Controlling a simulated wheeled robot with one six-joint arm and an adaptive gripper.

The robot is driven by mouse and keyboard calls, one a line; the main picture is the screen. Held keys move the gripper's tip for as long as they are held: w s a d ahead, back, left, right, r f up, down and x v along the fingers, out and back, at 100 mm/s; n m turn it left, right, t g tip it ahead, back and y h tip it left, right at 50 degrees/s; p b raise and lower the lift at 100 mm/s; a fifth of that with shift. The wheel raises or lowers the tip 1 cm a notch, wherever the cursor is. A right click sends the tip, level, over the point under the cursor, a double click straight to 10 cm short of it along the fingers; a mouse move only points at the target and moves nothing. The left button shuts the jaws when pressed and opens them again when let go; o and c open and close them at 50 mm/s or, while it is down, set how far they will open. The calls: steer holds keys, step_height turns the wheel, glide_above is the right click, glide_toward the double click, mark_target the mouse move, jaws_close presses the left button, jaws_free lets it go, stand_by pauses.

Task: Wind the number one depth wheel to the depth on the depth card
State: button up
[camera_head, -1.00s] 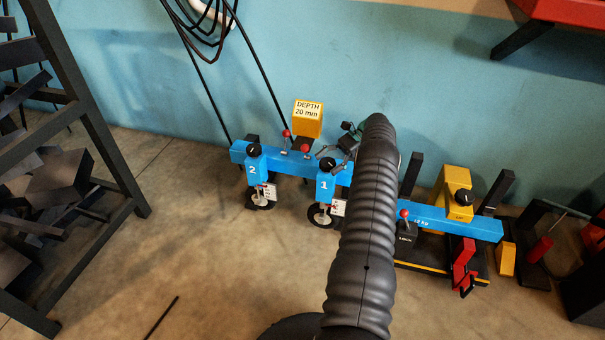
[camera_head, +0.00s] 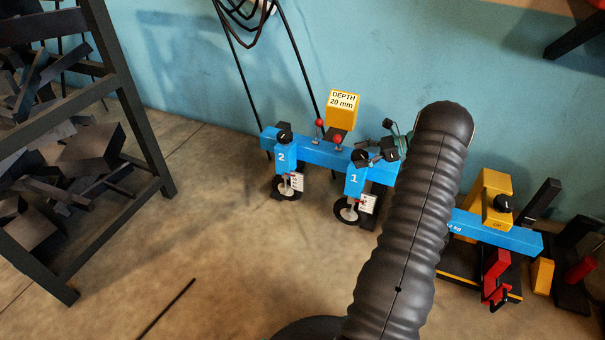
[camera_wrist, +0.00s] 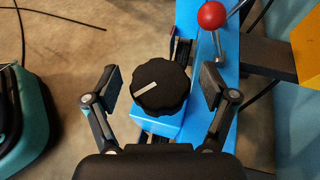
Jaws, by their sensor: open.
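The number one unit (camera_head: 355,180) is a blue block marked 1 on a blue beam. Its black knob (camera_head: 361,156) is on top, and a small wheel (camera_head: 346,211) and a white scale card (camera_head: 368,204) are below; the scale is too small to read. The depth card (camera_head: 343,99) on a yellow block reads "DEPTH 20 mm". My gripper (camera_head: 378,157) is at this knob, partly hidden by my arm. In the wrist view my open gripper (camera_wrist: 155,90) has a finger on each side of the black knob (camera_wrist: 159,87), with gaps. The knob's white pointer slants.
A similar unit marked 2 (camera_head: 284,157) stands to the left. Red-balled levers (camera_head: 338,140) rise from the beam; one red ball (camera_wrist: 212,15) is close beyond the right finger. A yellow block with a knob (camera_head: 492,205) is at right. A dark rack (camera_head: 120,110) stands left.

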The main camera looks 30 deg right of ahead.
steer(key=m+t+h+b, duration=0.2)
steer(key=m+t+h, duration=0.2)
steer(key=m, duration=0.1)
steer(key=shift+f+h, duration=0.1)
steer(key=shift+h, duration=0.3)
steer(key=m+t+h+b, duration=0.1)
steer(key=m+h+b, duration=0.1)
steer(key=m+h, duration=0.1)
steer(key=m+t+h+b, duration=0.1)
steer(key=m+h, duration=0.2)
steer(key=shift+b, duration=0.4)
steer(key=a+p+v, duration=0.1)
steer(key=p+v, duration=0.1)
steer(key=v, duration=1.2)
steer(key=a+r+n+g+y, duration=0.1)
steer(key=a+r+n+g, duration=0.1)
steer(key=a+n, duration=0.3)
steer(key=s+a+r+n+g+y+p, duration=0.1)
steer(key=a+r+n, duration=0.4)
steer(key=a, duration=0.8)
steer(key=a+r+n+g+y, duration=0.3)
steer(key=a+n, duration=0.4)
steer(key=a, duration=0.2)
steer(key=shift+s+r+p, duration=0.15)
steer(key=shift+r+p, duration=0.1)
steer(key=shift+p, duration=0.05)
steer(key=shift+a+y, duration=0.15)
steer(key=shift+y, duration=0.15)
